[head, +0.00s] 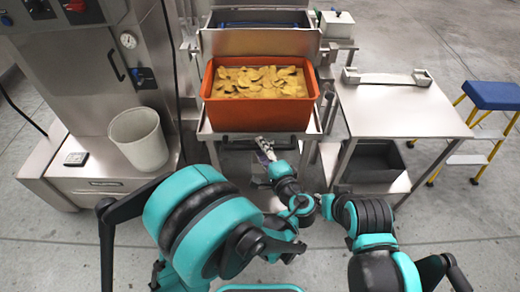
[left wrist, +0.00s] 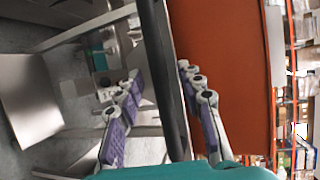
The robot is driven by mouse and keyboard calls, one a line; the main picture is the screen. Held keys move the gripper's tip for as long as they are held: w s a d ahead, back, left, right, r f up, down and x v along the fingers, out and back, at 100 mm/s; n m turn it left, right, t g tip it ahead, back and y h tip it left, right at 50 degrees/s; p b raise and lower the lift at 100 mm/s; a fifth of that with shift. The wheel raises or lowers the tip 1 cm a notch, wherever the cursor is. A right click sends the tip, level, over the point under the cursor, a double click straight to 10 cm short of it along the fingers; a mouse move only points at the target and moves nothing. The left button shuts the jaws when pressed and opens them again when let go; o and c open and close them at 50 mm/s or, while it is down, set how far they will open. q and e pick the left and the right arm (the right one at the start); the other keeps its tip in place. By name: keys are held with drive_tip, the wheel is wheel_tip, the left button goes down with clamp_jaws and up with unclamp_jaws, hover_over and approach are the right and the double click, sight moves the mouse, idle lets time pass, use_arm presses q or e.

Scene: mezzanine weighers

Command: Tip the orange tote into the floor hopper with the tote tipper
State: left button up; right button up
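The orange tote (head: 259,116), full of pale yellow chip-like pieces, stands upright on the steel tote tipper (head: 205,128), in front of a steel hopper opening (head: 258,42). Its orange side (left wrist: 225,70) fills the right of the left wrist view. A black bar (left wrist: 163,75) runs along the tipper's front, below the tote. My left gripper (head: 264,148) is at this bar. In the left wrist view its purple-padded fingers (left wrist: 160,115) are apart, one on each side of the bar, with visible gaps. My right arm's end is low near the left forearm; its fingers cannot be made out.
A steel side table (head: 400,112) stands to the right, with a grey bin (head: 372,160) on its lower shelf. A white bucket (head: 139,138) stands on the cabinet ledge at left. A blue-topped yellow step stool (head: 493,95) is at far right. Open floor lies beyond.

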use_arm(q)
drive_tip(key=shift+w+a+f, duration=0.1)
drive_tip(key=shift+w+a, duration=0.15)
drive_tip(key=shift+w, duration=0.45)
clamp_jaws()
